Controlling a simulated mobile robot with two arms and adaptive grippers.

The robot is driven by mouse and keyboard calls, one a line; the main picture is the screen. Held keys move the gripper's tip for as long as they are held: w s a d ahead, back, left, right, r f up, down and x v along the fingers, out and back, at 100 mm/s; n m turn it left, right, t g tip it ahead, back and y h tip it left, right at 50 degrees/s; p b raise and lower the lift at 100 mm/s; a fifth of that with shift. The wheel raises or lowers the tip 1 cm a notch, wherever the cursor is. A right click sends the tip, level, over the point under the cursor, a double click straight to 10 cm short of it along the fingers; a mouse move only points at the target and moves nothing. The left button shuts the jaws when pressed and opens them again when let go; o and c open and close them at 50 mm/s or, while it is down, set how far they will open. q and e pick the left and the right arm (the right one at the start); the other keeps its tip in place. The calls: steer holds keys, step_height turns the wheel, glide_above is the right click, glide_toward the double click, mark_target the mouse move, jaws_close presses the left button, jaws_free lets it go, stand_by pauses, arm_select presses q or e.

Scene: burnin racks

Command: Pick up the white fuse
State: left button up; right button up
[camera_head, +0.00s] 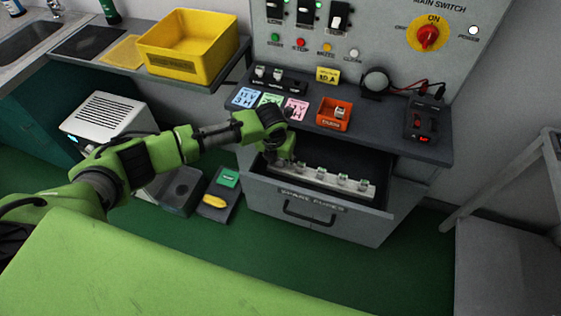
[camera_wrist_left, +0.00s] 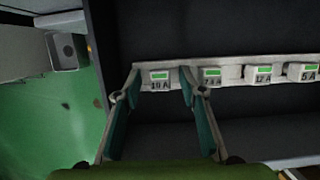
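Several white fuses with green labels sit in a row on a pale rail (camera_head: 330,183) inside the open drawer (camera_head: 318,208) marked spare fuses. In the left wrist view, one white fuse (camera_wrist_left: 160,79) reads 10 A; others to its right include a 12 A fuse (camera_wrist_left: 263,73) and a fuse at the right edge (camera_wrist_left: 302,72). My left gripper (camera_head: 281,161) reaches into the drawer's left end. In the wrist view its fingers (camera_wrist_left: 160,95) are open, with the 10 A fuse framed between and beyond the tips. Contact cannot be told. My right gripper is not in view.
An orange bin (camera_head: 334,122) with a small pale item stands on the counter above the drawer, near coloured cards (camera_head: 270,101). The control panel (camera_head: 385,50) rises behind. A yellow crate (camera_head: 188,60) stands at the left. The drawer walls (camera_head: 375,217) enclose the fuses.

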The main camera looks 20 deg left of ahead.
arm_select(q)
steer(key=c, duration=1)
steer(key=shift+r+b, duration=0.3)
steer(key=shift+r, duration=0.3)
steer(key=s+d+r, duration=0.2)
steer(key=s+r, duration=0.2)
steer(key=s+d+r+b, duration=0.1)
steer(key=s+r, duration=0.3)
steer(key=s+d+r+b, duration=0.1)
steer(key=s+d+r, duration=0.1)
steer(key=s+r, duration=0.2)
steer(key=shift+s+d, duration=0.35)
steer(key=shift+s, duration=0.05)
